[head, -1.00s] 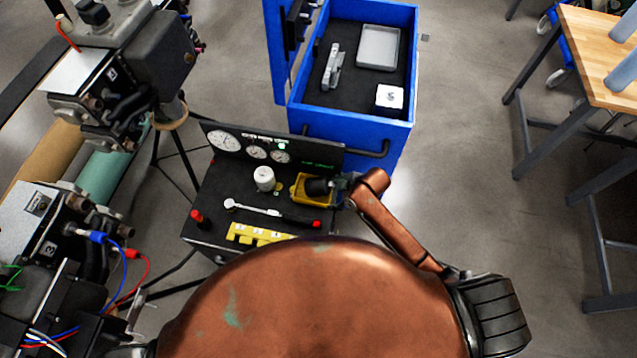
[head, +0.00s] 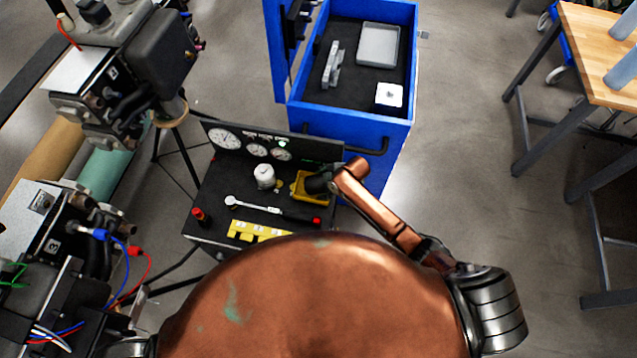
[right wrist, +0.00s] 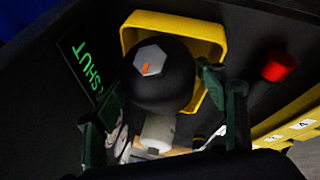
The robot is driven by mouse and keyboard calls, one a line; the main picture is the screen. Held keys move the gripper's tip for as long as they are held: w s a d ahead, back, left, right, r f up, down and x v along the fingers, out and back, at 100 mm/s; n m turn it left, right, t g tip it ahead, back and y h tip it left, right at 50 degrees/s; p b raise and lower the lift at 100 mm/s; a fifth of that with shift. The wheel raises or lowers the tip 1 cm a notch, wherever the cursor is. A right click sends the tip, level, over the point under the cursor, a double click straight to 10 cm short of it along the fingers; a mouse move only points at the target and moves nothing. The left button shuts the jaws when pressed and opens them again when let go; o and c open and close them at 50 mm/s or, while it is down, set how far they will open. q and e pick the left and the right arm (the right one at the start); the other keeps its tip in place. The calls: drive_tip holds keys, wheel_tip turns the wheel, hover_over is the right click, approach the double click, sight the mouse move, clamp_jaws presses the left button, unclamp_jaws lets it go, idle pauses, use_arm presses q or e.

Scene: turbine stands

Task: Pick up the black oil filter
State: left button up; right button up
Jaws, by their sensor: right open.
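The black oil filter (head: 316,186) sits in a small yellow tray (head: 300,196) on the dark panel cart. In the right wrist view the filter (right wrist: 165,88) is a round black body with a grey hex end and an orange mark, within the yellow tray (right wrist: 185,24). My right gripper (head: 334,183) is at the filter's right side in the head view. In the right wrist view my right gripper (right wrist: 163,84) is open, with its dark green fingers on either side of the filter. I cannot tell whether they touch it. My left gripper is not in view.
A white cylinder (head: 265,176), a ratchet (head: 252,206), a red cap (head: 199,215) and a yellow numbered block (head: 258,231) are on the cart. A gauge panel (head: 270,145) stands behind. A blue cabinet (head: 345,116) is beyond. Open floor lies to the right.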

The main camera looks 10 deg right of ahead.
drive_tip(key=shift+w+a+f, duration=0.25)
drive_tip(key=shift+a+f, duration=0.05)
drive_tip(key=shift+f, duration=0.3)
drive_tip(key=shift+c, duration=0.3)
drive_tip(key=c, duration=1.1)
drive_tip(key=shift+c, duration=0.4)
drive_tip(key=shift+r, duration=0.15)
